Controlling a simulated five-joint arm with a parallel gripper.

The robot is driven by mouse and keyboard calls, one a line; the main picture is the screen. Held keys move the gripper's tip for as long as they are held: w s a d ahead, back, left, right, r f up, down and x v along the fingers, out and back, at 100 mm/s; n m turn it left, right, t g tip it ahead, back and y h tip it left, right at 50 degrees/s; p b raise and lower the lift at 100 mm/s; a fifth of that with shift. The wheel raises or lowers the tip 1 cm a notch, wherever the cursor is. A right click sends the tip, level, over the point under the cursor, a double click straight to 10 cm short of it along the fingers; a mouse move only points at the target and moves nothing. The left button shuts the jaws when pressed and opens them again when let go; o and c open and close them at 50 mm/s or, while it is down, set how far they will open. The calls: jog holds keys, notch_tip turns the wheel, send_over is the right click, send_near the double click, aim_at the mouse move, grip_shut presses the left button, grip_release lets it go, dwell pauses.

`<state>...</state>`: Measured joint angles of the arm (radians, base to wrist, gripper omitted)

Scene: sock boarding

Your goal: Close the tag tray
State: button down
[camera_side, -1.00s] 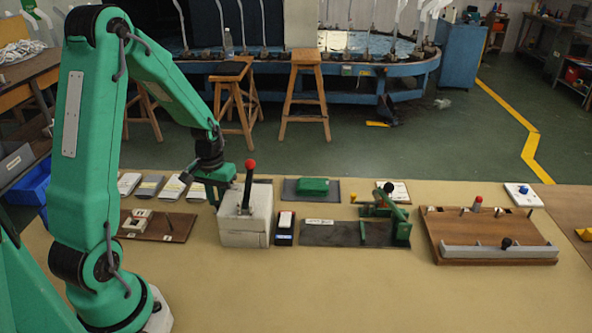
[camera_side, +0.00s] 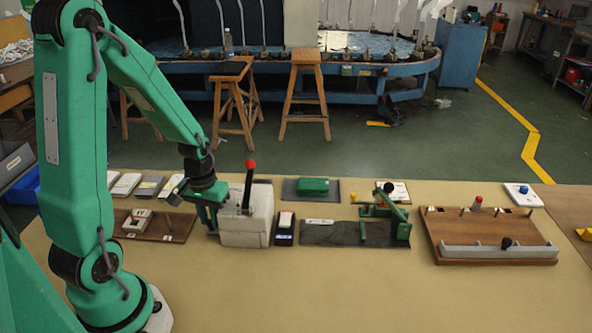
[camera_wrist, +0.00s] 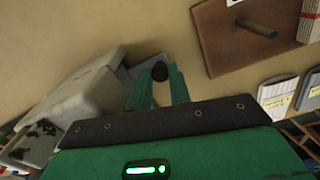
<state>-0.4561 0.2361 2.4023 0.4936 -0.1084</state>
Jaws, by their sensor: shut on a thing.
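The pale grey box (camera_side: 245,228) with a red-knobbed lever (camera_side: 249,180) stands left of centre on the table. In the wrist view, the box (camera_wrist: 92,108) fills the left. My gripper (camera_side: 209,218) is low at the box's left side. In the wrist view, its green fingers (camera_wrist: 159,80) are shut on a black knob (camera_wrist: 160,72). A grey edge, likely the tag tray (camera_wrist: 147,66), shows behind the fingers beside the box. Most of it is hidden by the fingers, so how far out it stands cannot be told. The side view does not show it clearly.
A brown board with a peg (camera_side: 168,226) lies just left of my gripper. A black block with a white top (camera_side: 285,228) stands right of the box. Flat packets (camera_side: 150,185) lie behind the board. The table's front is clear.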

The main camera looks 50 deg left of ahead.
jog(key=shift+s+d, duration=0.2)
jog(key=c, duration=1.6)
grip_release()
jog(key=shift+o, duration=0.2)
jog(key=shift+w+r, duration=0.1)
jog(key=shift+a+r, duration=0.1)
jog(key=shift+r, duration=3.7)
